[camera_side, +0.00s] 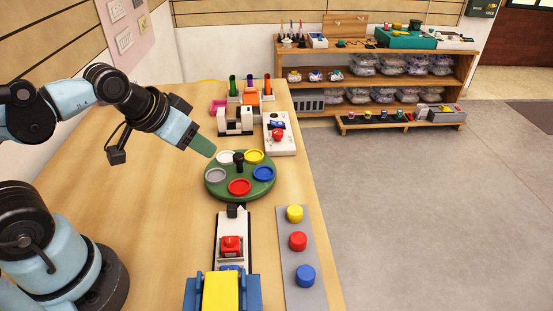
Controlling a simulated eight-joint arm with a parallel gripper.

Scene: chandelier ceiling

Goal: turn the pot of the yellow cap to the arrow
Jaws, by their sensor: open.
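A round green turntable (213,191) stands on the table and carries several coloured round pots. The yellow pot (254,157) is at its back right, away from the front edge. A small pale pointed mark (241,209), which looks like the arrow, is at the turntable's front edge; the red pot (239,187) is the one nearest it. A dark knob (238,160) stands near the turntable's middle. A yellow cap (295,213) sits at the far end of a grey strip. My gripper (211,152) is open and above the turntable's back left side; its fingertips show poorly.
A red cap (298,241) and a blue cap (305,276) share the strip. A white device with a red block (231,244) stands before the turntable. A white box with a red button (278,135) and tubes stand behind. The table's left middle is clear.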

